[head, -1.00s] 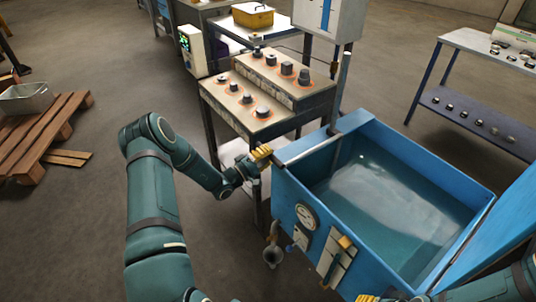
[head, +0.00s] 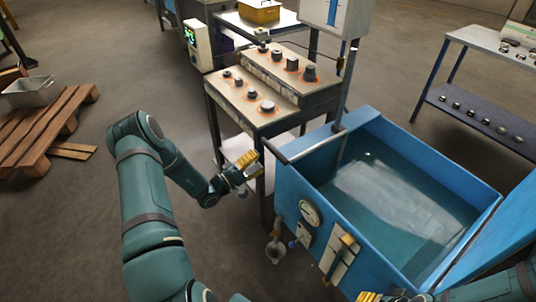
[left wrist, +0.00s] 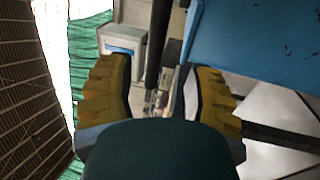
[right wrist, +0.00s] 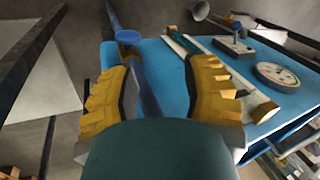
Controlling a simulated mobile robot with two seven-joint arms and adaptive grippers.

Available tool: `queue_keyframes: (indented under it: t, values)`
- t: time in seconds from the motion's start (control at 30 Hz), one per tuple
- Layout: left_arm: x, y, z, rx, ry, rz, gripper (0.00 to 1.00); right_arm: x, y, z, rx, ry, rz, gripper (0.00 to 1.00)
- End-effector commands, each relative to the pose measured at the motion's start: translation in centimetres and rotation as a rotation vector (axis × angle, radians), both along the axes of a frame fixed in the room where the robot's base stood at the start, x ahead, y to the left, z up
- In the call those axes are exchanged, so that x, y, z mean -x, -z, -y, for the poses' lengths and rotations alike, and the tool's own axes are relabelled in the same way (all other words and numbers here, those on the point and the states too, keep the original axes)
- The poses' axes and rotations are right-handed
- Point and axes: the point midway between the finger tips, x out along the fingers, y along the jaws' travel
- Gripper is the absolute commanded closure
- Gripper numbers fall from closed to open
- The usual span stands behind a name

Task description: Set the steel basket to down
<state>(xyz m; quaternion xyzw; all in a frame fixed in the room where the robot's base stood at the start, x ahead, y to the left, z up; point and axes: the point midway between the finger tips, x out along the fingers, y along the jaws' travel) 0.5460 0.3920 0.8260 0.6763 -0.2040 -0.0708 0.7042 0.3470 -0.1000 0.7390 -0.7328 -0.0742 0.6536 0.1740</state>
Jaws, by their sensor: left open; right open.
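The blue tank (head: 288,190) holds greenish liquid. A pale, blurred rectangular shape (head: 395,200) shows under the surface; I cannot tell for sure whether it is the steel basket. A grey bar (head: 312,146) crosses the tank's left end beside an upright rod (head: 347,95). My left gripper (head: 243,165) is open, just left of the bar's near end; the left wrist view shows a dark rod (left wrist: 158,45) beyond its fingers. My right gripper (right wrist: 165,85) is open above the tank's front panel; its yellow fingertips show at the bottom of the head view.
A gauge (head: 309,213) and an orange-tipped lever (head: 347,242) are on the tank front. A stand with dark knobs (head: 267,106) is behind my left gripper. A shelf (head: 480,110) is at right, a wooden pallet (head: 40,135) at left.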

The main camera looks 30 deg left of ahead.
Motion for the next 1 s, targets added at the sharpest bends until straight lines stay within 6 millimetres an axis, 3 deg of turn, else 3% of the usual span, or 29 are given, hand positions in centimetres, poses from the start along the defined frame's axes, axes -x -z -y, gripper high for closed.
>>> queue_keyframes:
  t: [0.1,0.33,1.0]
  values:
    - [2.1,0.5,-0.9,0.0,-0.002,-0.002,0.48,0.0,0.0,0.0,0.0,0.0,0.0,0.53]
    - [4.4,1.0,-1.7,0.001,0.0,-0.001,0.48,0.0,0.0,0.0,0.0,0.0,0.0,0.53]
    - [4.7,1.1,-1.7,0.001,0.005,-0.004,0.48,0.0,0.0,0.0,0.0,0.0,0.0,0.53]
